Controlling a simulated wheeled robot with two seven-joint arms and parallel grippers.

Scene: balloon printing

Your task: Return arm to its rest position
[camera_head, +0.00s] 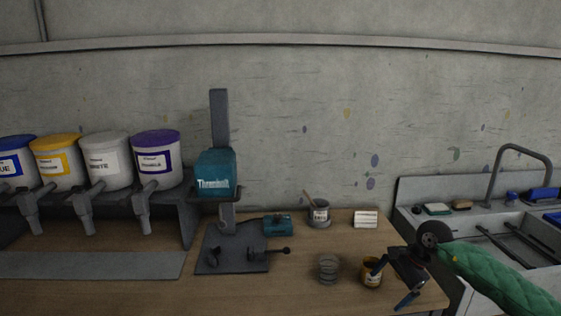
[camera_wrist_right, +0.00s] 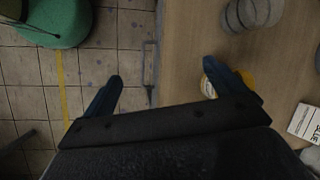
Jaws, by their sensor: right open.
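My right arm comes in from the right in a green padded sleeve (camera_head: 505,277). My right gripper (camera_head: 389,284) is over the front right corner of the wooden workbench (camera_head: 300,299). In the right wrist view the open gripper (camera_wrist_right: 163,75) straddles the bench edge, with tiled floor under the left finger. A small jar with a yellow rim (camera_head: 372,278) is beside one finger; in the wrist view that finger partly hides it (camera_wrist_right: 207,88). My left gripper is not in view.
Behind are a paint can with a stick (camera_head: 319,213) and a white card (camera_head: 366,219). A teal press (camera_head: 216,174) and several paint buckets (camera_head: 106,163) stand left. A sink (camera_head: 515,222) adjoins at right.

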